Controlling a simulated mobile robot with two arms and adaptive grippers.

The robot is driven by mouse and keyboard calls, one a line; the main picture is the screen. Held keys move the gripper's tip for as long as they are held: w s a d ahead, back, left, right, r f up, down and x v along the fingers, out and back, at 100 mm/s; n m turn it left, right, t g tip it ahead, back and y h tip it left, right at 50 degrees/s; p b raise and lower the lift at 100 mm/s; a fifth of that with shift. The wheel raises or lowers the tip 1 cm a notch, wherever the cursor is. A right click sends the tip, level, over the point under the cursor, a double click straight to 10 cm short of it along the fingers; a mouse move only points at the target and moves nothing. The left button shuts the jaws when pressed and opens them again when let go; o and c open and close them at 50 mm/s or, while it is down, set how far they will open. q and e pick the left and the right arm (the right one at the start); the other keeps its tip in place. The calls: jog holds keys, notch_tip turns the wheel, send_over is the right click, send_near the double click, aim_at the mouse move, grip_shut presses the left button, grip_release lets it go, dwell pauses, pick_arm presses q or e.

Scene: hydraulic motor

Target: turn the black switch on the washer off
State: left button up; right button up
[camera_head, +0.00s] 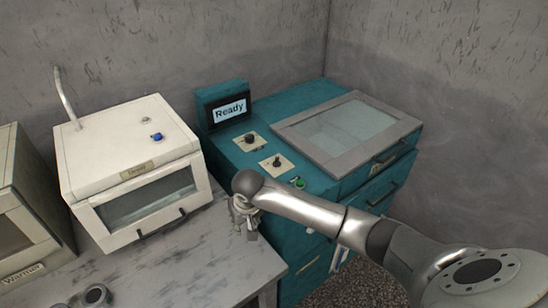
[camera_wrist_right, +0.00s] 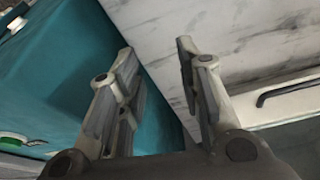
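The teal machine (camera_head: 222,160), which I take for the washer, stands in the corner with a lit screen (camera_head: 229,110) reading "Ready". Two black switches sit on cream plates on its top: a rear one (camera_head: 250,138) and a front one (camera_head: 277,161). I cannot tell their settings. My right gripper (camera_head: 245,218) hangs beside the machine's left front side, below the switches and apart from them. In the right wrist view the gripper (camera_wrist_right: 155,68) has its fingers spread with nothing between them; the teal side (camera_wrist_right: 60,75) lies beyond. My left gripper is out of view.
A green button (camera_head: 299,183) is near the machine's front edge, close to my right arm. A glass lid (camera_head: 345,130) covers its right part. A white box (camera_head: 130,160) with a blue button and a warmer (camera_head: 25,220) stand on the worn table (camera_head: 185,265) at left.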

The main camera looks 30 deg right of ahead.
jog(key=w+d+r+m+h, duration=0.2)
jog(key=w+d+r+m, duration=0.1)
jog(key=w+d+r, duration=0.5)
jog(key=m, duration=0.4)
send_near(277, 159)
jog(key=shift+h, duration=0.3)
jog(key=x, duration=0.2)
jog(key=p+x, duration=0.1)
jog(key=x, duration=0.4)
jog(key=shift+a+p, duration=0.3)
jog(key=shift+a, duration=0.05)
jog(key=shift+x, duration=1)
jog(key=shift+r, duration=0.1)
grip_shut()
